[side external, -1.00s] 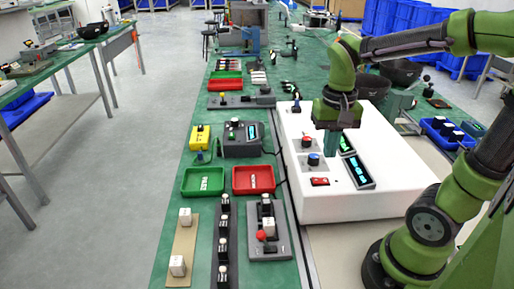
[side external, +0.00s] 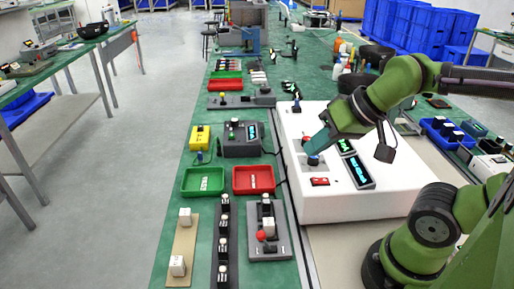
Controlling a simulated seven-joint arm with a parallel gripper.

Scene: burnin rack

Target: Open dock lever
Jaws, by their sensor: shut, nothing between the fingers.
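The grey dock (side external: 284,241) lies on the green bench at the near edge, left of the white console. Its lever shows as a red ball knob (side external: 261,236) beside a white block (side external: 269,226) in the dock. My gripper (side external: 312,148) is shut and empty, tilted down to the left over the white console, close above a blue-capped knob (side external: 313,160). I cannot tell whether it touches that knob. It is up and to the right of the dock, well apart from the red lever knob.
The white console (side external: 345,206) carries a red switch (side external: 320,181) and lit displays. A red tray (side external: 253,180) and a green tray (side external: 203,181) lie behind the dock. A dark rack strip (side external: 224,250) with several white-topped pieces stands left of it.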

